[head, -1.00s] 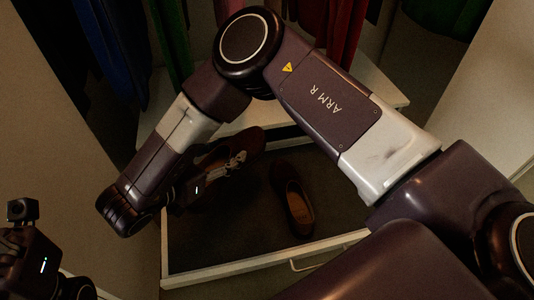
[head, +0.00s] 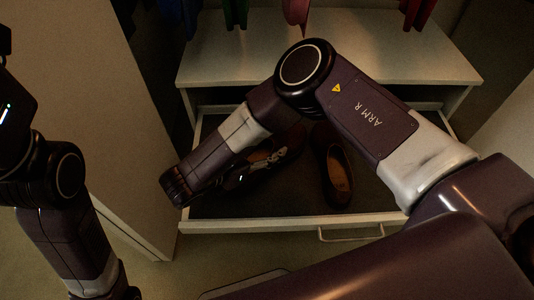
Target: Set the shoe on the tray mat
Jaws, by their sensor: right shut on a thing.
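A dark brown shoe (head: 262,157) lies at the left inside the open drawer, partly covered by my right forearm. My right gripper (head: 286,153) is shut on this shoe, its grey fingers showing beside the forearm. A second dark shoe (head: 337,172) with a tan inside lies to the right in the drawer, apart from the gripper. A flat thing with a pale rim (head: 245,283) shows at the bottom edge, mostly hidden; it may be the tray mat, but I cannot tell. My left arm is at the left edge; its fingers are out of view.
The drawer (head: 270,225) has a pale front with a handle (head: 350,233) and a dark floor. A white shelf (head: 390,60) is above it, with clothes hanging over it. A pale panel (head: 95,130) stands at the left. Bare floor (head: 190,265) shows in front.

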